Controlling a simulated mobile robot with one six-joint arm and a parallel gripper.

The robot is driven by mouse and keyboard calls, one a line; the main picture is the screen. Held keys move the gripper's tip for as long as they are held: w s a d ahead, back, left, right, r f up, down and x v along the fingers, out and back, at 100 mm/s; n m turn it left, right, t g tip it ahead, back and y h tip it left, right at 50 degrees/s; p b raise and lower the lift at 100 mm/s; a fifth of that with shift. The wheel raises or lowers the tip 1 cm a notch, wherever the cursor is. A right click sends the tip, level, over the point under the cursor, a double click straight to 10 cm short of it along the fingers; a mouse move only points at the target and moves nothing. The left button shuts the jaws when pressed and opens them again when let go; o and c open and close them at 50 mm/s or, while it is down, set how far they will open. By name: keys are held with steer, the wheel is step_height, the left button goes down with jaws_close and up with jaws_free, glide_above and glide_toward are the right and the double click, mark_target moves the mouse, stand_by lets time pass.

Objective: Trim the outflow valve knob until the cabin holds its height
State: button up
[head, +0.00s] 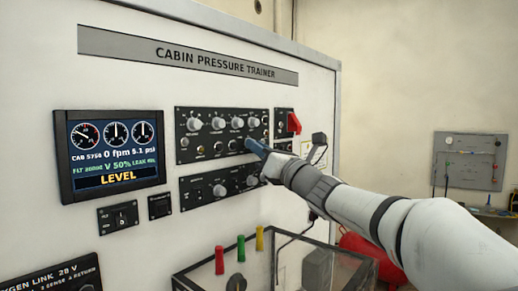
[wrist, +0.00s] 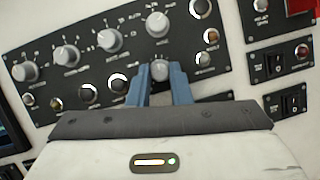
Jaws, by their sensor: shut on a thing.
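My gripper (wrist: 160,87) has its two blue fingers shut on a small grey knob (wrist: 160,68) in the lower row of the upper black panel. The knob's label is too small to read, so I cannot tell from it that this is the outflow valve knob. In the head view my gripper (head: 258,147) reaches this panel (head: 184,153) from the right, hiding the knob. The display screen (head: 114,152) at left shows "CAB 5750", "0 fpm", "5.1 psi", "V 50%" and a yellow "LEVEL". Its three dials show above the text.
Several larger grey knobs (wrist: 110,40) stand close above and left of my fingers. A red switch guard (head: 294,122) is to the right. A second knob panel (head: 189,194) lies below. Red, green and yellow handles (head: 241,248) rise from a clear box beneath my arm.

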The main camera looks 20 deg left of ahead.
jaws_close()
steer(key=n+g+y+b, duration=0.1)
steer(key=n+b, duration=0.1)
steer(key=n, duration=0.1)
steer(key=n+g+b, duration=0.2)
steer(key=n+b, duration=0.1)
steer(key=n, duration=0.1)
steer(key=shift+w+d+y, duration=0.1)
steer(key=shift+w+y, duration=0.1)
steer(key=shift+y, duration=0.2)
steer(key=o, duration=0.7)
jaws_free()
